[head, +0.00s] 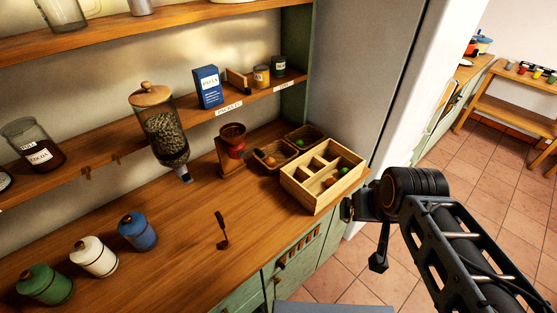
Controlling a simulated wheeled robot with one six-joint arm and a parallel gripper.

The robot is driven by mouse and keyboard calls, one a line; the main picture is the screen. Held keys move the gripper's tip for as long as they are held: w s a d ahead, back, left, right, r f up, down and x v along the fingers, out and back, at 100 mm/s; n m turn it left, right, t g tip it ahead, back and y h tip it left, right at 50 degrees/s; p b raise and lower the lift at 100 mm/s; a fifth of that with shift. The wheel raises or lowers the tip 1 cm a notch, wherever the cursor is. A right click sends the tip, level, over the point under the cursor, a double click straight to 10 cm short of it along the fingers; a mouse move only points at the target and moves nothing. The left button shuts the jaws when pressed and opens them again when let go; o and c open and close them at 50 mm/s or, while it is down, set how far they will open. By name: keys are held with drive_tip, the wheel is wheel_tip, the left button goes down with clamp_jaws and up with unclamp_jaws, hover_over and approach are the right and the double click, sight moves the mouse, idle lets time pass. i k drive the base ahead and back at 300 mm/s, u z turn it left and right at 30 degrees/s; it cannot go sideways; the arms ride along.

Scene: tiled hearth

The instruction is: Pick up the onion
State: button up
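A pale wooden crate with compartments (306,199) stands at the right end of the wooden counter. A small brownish-orange round thing (332,181) lies in one of its right compartments and may be the onion; it is too small to tell. A green round thing (344,171) lies beyond it. Another orange round thing (271,161) lies in a brown tray behind the crate. My gripper (352,208) is just right of the crate, at the end of my dark arm. Its fingers are mostly hidden, so whether it is open or shut is unclear.
A coffee grinder (231,147) and a hanging glass bean dispenser (164,133) are left of the crate. A dark scoop (223,231) lies on the counter. Green, white (94,257) and blue canisters stand at the left. The counter's front middle is mostly clear.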

sight(330, 182)
drive_tip(key=z, duration=1.5)
drive_tip(key=i, duration=1)
drive_tip(key=u, duration=2.8)
